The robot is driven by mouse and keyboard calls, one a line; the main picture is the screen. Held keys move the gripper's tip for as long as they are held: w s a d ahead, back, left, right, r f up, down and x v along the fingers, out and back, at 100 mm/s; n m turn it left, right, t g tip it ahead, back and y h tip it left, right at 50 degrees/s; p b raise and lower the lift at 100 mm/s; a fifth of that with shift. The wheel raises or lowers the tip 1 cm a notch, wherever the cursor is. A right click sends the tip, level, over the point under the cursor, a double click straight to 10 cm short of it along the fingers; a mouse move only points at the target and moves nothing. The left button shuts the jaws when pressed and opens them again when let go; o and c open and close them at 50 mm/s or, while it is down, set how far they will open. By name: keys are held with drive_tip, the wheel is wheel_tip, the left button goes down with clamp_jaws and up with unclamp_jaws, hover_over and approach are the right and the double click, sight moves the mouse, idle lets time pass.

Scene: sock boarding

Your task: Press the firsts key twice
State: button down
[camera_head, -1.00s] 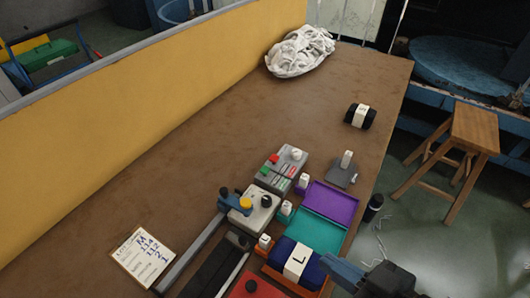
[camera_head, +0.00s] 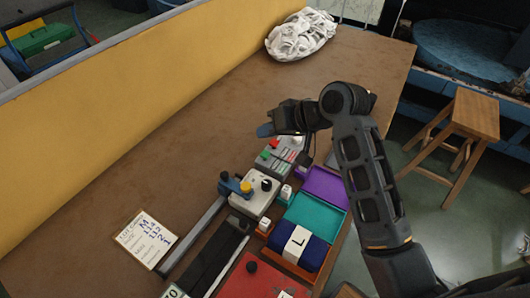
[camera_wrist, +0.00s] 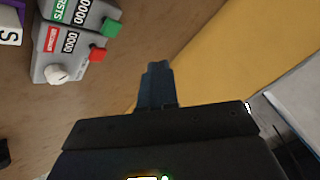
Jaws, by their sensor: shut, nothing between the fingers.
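A grey counter box (camera_head: 284,158) stands on the brown table, partly covered by my arm in the head view. In the wrist view the counter box (camera_wrist: 42,62) is at the upper left, cut off by the frame edge. Its green firsts key (camera_wrist: 111,27) sits beside a green label and a dial that seems to read 0000. Its red key (camera_wrist: 97,53) is beside a red label and a similar dial. A white knob (camera_wrist: 57,73) is at one end. My gripper (camera_head: 266,130) is shut and empty, above the table just beyond the box, apart from the keys.
A grey box with a yellow knob (camera_head: 246,187) stands nearer. Purple (camera_head: 325,186) and teal (camera_head: 316,216) trays lie to the right. A navy bundle marked L (camera_head: 314,254) sits in an orange tray. A yellow panel (camera_head: 120,95) edges the left side. The table beyond is clear up to a white heap (camera_head: 301,36).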

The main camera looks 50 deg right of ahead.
drive_tip(key=shift+w+d+r, duration=0.3)
drive_tip(key=shift+d+r, duration=0.15)
drive_tip(key=shift+r, duration=0.1)
drive_tip(key=shift+w+d+r, duration=0.3)
drive_tip(key=shift+d+r, duration=0.15)
drive_tip(key=shift+r, duration=0.05)
drive_tip(key=shift+f, duration=0.1)
drive_tip(key=b, duration=0.7)
hover_over(269, 154)
wheel_tip(269, 154, down, 7)
drive_tip(key=shift+r, duration=0.2)
drive_tip(key=shift+f+b, duration=0.5)
drive_tip(key=shift+f, duration=0.55)
drive_tip(key=shift+f, duration=1.05)
idle(1.0)
drive_tip(key=shift+r+p, duration=1.05)
drive_tip(key=shift+r, duration=0.05)
